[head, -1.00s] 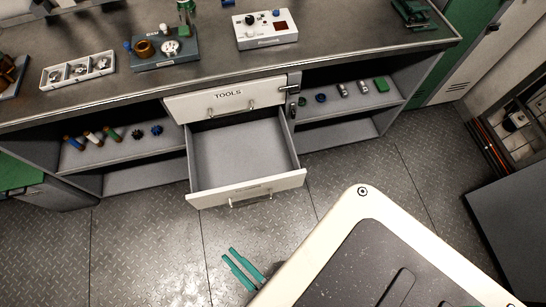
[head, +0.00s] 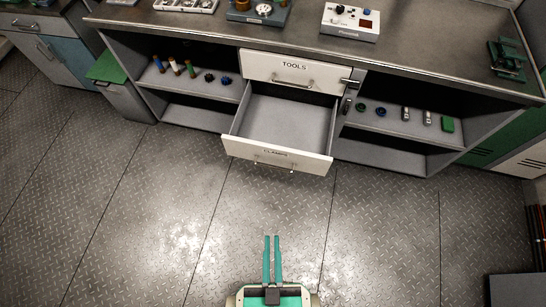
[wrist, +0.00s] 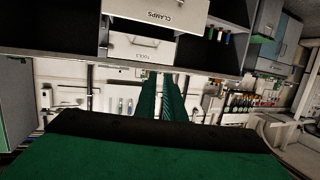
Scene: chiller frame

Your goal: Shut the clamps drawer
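The clamps drawer (head: 277,158) is pulled well out below the shut tools drawer (head: 293,68) in the head view. Its grey inside is empty, and its white front has a bar handle. My gripper (head: 272,237) is in front of the drawer, near the bottom of the head view, apart from it. Its two green fingers point toward the drawer with a narrow gap and nothing between them. In the wrist view, which is upside down, the clamps drawer front (wrist: 190,18) shows at the top, beyond the fingers (wrist: 160,75).
Open shelves flank the drawer, with small rollers and knobs (head: 190,70) on the left and small parts (head: 408,113) on the right. A latch-like fitting (head: 348,90) sits beside the drawers. The metal floor (head: 170,215) in front is clear.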

